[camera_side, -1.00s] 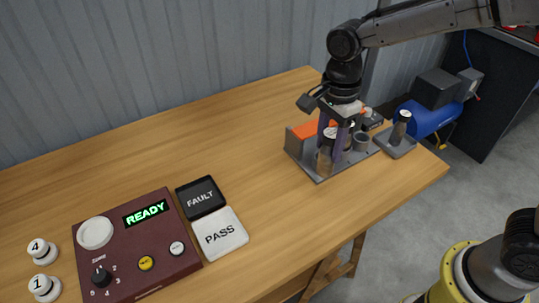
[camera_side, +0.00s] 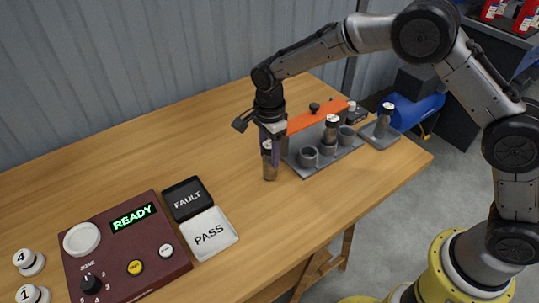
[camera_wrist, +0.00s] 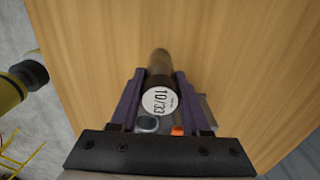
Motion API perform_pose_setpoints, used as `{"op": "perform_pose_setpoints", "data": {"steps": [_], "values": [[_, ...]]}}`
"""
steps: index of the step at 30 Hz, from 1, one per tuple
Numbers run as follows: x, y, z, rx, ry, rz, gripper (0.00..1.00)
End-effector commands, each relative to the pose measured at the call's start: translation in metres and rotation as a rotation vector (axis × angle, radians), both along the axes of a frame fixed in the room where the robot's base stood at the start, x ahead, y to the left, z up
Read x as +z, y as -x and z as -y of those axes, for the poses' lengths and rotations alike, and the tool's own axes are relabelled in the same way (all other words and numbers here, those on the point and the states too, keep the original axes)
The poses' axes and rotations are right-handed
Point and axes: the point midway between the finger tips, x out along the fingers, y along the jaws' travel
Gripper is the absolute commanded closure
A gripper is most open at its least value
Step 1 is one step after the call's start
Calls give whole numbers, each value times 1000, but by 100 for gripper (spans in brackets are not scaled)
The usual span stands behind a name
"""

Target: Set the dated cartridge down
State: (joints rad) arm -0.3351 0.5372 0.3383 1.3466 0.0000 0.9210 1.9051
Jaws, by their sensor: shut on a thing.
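The dated cartridge (camera_side: 269,170) is a brownish cylinder with a dark upper part and a white top. Its top shows a date ending in "/33" in the wrist view (camera_wrist: 158,101). My gripper (camera_side: 268,150) is shut on the cartridge's upper part, one purple finger on each side, also in the wrist view (camera_wrist: 159,90). The cartridge is upright just left of the grey rack (camera_side: 308,172). I cannot tell whether its base touches the table.
The rack has an orange bar (camera_side: 318,117), empty cups (camera_side: 308,156) and another cartridge (camera_side: 331,128) in it. A further cartridge (camera_side: 383,118) stands on a grey tray (camera_side: 377,138) at the right. The FAULT pad (camera_side: 187,199), PASS pad (camera_side: 209,234) and READY panel (camera_side: 125,250) lie left; bare table lies between.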

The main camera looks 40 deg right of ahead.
Motion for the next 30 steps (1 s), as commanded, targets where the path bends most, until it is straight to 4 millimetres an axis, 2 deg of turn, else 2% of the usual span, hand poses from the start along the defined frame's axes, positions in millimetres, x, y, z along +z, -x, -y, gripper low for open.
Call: {"op": "perform_pose_setpoints", "data": {"steps": [3,14,15,19,30], "values": [[-9,-1,0,0,-1,3,100],[-13,-1,0,0,-1,3,100],[-13,0,0,0,-1,2,46],[-13,0,0,0,-1,1,24],[-8,0,0,0,-1,3,24]]}}
